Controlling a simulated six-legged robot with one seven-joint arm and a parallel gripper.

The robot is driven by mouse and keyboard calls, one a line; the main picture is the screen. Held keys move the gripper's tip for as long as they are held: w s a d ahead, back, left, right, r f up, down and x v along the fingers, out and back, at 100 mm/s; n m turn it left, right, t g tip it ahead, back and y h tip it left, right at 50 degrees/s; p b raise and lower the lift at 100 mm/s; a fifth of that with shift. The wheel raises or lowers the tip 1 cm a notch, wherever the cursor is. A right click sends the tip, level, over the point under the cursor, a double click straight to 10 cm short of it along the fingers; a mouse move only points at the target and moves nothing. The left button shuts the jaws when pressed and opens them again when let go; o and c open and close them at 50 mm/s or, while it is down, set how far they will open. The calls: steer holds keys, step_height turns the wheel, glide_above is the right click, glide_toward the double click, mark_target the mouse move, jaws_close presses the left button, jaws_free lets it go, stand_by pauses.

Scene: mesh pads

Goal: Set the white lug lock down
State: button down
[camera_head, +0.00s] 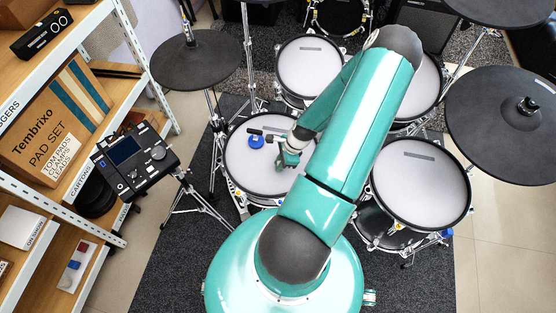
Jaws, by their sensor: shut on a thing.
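My gripper (286,157) is over the right part of the left front mesh pad (245,178), at the end of my teal arm. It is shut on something. The held thing is too small and too hidden by the gripper to make out, and white would barely show against the white mesh. I cannot tell whether it touches the pad. A round blue piece (256,141) lies on the same pad, left of my gripper. A small dark bar-shaped thing (254,131) is just beyond it.
More mesh pads stand behind and at right (420,185). Dark cymbal pads (195,60) overhang both sides. A drum module (133,160) stands at left before a shelf with a pad-set carton (55,120). The near-left mesh of the front pad is clear.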

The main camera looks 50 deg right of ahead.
steer(key=shift+s, duration=0.1)
steer(key=c, duration=1.8)
jaws_free()
steer(key=o, duration=0.4)
steer(key=shift+o, duration=0.2)
steer(key=v, duration=1.2)
steer(key=shift+r, duration=0.1)
